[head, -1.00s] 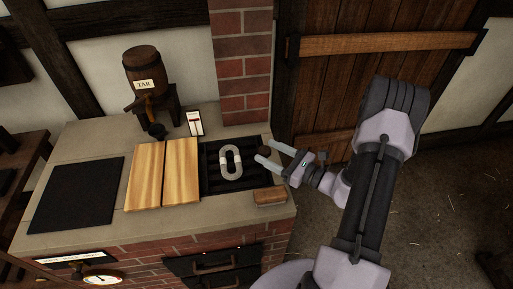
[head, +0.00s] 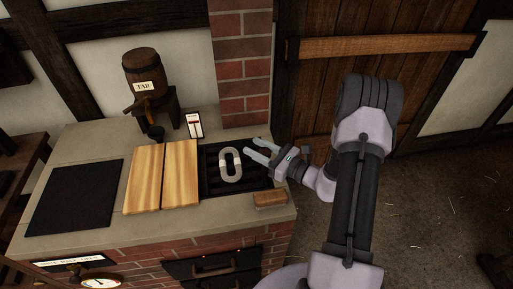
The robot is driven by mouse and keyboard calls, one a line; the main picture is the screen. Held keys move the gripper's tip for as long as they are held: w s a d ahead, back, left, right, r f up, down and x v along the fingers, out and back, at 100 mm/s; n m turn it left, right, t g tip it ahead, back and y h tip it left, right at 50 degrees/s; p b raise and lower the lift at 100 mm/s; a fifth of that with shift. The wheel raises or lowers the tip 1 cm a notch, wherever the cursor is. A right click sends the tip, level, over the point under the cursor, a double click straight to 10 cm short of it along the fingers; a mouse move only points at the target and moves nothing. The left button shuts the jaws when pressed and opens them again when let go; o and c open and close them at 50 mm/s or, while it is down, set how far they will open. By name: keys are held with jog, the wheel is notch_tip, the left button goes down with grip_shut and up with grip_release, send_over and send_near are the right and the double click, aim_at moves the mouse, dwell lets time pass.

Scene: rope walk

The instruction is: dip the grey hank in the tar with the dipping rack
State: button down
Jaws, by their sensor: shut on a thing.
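The grey hank (head: 222,171), a pale loop with a band, lies on the black slatted dipping rack (head: 210,188) at the right end of the stone counter. My gripper (head: 253,148) is at the rack's right side, just right of the hank and apart from it. Its fingers are shut on a small dark part at the rack's edge, mostly hidden between them. The tar cask (head: 142,72) stands on a dark stand at the back, with a tap and a "TAR" label. No open tar surface shows.
Two light wooden boards (head: 145,180) lie left of the rack. A black plate (head: 75,198) is at the far left. A wooden block (head: 270,199) lies in front of the gripper. A small white-faced panel (head: 194,125) stands behind, near the brick pillar (head: 240,60).

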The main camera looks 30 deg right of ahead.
notch_tip(320, 180, down, 4)
jog(key=b, duration=0.3)
jog(key=shift+f, duration=0.25)
jog(key=c, duration=0.9)
grip_release()
jog(key=p+v, duration=0.2)
jog(key=v, duration=1.5)
jog(key=shift+s+p, duration=0.2)
jog(key=shift+p, duration=0.15)
